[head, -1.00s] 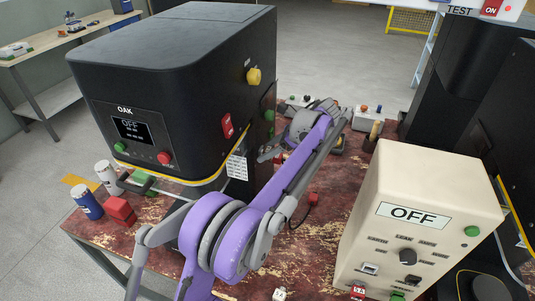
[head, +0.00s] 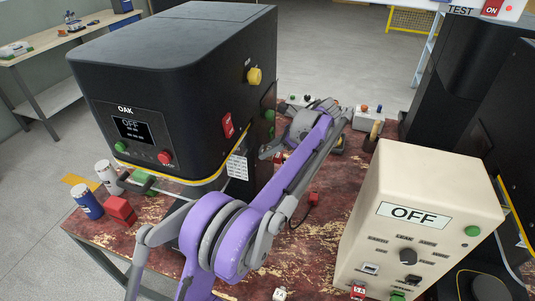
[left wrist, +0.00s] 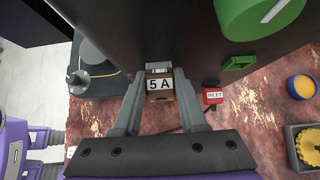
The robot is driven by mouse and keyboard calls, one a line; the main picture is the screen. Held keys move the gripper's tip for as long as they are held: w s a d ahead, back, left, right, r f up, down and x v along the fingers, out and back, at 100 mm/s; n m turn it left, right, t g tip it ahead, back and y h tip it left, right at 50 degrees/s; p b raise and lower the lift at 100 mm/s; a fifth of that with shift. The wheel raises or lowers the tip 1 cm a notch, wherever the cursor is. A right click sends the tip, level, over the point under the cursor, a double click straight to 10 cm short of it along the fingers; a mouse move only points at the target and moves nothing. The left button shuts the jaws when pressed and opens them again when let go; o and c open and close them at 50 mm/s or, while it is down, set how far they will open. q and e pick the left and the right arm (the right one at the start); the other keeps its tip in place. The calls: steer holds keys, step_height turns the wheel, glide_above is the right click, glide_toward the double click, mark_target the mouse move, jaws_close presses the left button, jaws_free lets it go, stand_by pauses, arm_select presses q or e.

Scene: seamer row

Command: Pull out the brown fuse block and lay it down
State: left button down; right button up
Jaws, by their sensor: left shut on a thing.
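The brown fuse block (left wrist: 160,90), labelled "5 A", sits between the fingertips of my left gripper (left wrist: 158,98) in the left wrist view. The jaws are shut on it. A metallic part shows just beyond the block, against the dark machine side; I cannot tell whether the block is still seated there. In the head view my left gripper (head: 268,150) is beside the right side of the black OAK machine (head: 175,75), and the block is hidden. My right gripper is not in view.
A small red block labelled "INLET" (left wrist: 212,96) is right of the fuse block. A green knob (left wrist: 258,15) is on the machine above. A cream box reading "OFF" (head: 415,225) stands at the right of the worn red table (head: 320,240).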

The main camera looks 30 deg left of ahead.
arm_select(q)
steer(key=shift+w+d, duration=0.1)
steer(key=shift+d, duration=0.15)
steer(key=shift+w+d+p, duration=0.15)
steer(key=shift+w+d, duration=0.05)
steer(key=shift+d, duration=0.7)
steer(key=shift+w+d+p, duration=0.2)
steer(key=shift+w+d, duration=0.05)
steer(key=shift+d, duration=0.65)
steer(key=shift+w+d+p, duration=0.15)
steer(key=shift+w+d, duration=0.05)
steer(key=shift+d, duration=0.7)
steer(key=s+d+f+m+t+h, duration=0.1)
steer(key=d+f+m+t+h, duration=0.1)
steer(key=d+f+m+t, duration=0.45)
steer(key=s+d+f+m+t+h, duration=0.1)
steer(key=d+f+m+t+h, duration=0.2)
steer(key=m, duration=0.6)
steer(key=shift+s+d+f+n+g+y+b, duration=0.2)
steer(key=shift+s+d+f+n+y+b, duration=0.35)
steer(key=shift+s+f+b, duration=1.6)
steer(key=shift+s+d+f+n+g+y+b, duration=0.15)
steer(key=shift+s+d+f+n+y+b, duration=0.55)
steer(key=shift+f, duration=2.3)
steer(key=shift+s+d+f+n+g+y+b, duration=0.15)
steer(key=shift+s+f+n+b, duration=0.55)
steer(key=shift+s+f+b, duration=1.65)
steer(key=shift+w+f+p, duration=0.15)
steer(key=shift+f+p, duration=0.05)
steer(key=shift+p, duration=0.25)
